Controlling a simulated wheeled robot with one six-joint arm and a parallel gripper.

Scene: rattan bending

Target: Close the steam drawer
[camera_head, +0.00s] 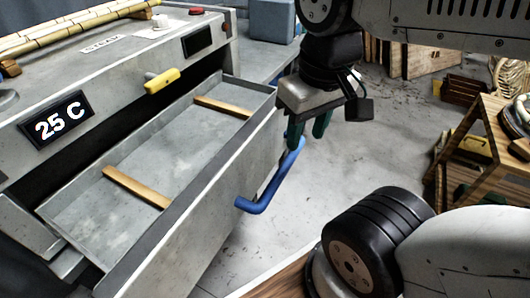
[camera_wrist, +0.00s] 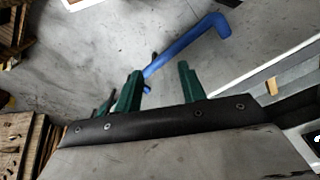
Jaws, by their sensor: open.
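The steam drawer (camera_head: 95,225) is pulled open from the grey machine in the head view. It is empty except for two wooden slats across its floor. Its blue bar handle (camera_head: 269,183) is on the drawer's front face. My gripper (camera_head: 308,137) points down beside the far end of the handle, with its green fingers apart. In the wrist view my gripper (camera_wrist: 158,88) is open, and the blue handle (camera_wrist: 185,48) runs behind the fingers and up to the right. I cannot tell whether the fingers touch the handle or straddle it.
The machine's panel carries a display (camera_head: 57,119) reading 25 C, a yellow lever (camera_head: 162,81) and a red button (camera_head: 196,11). A wooden shelf (camera_head: 481,140) stands at the right. A blue-grey box (camera_head: 272,19) is at the back. The concrete floor before the drawer is clear.

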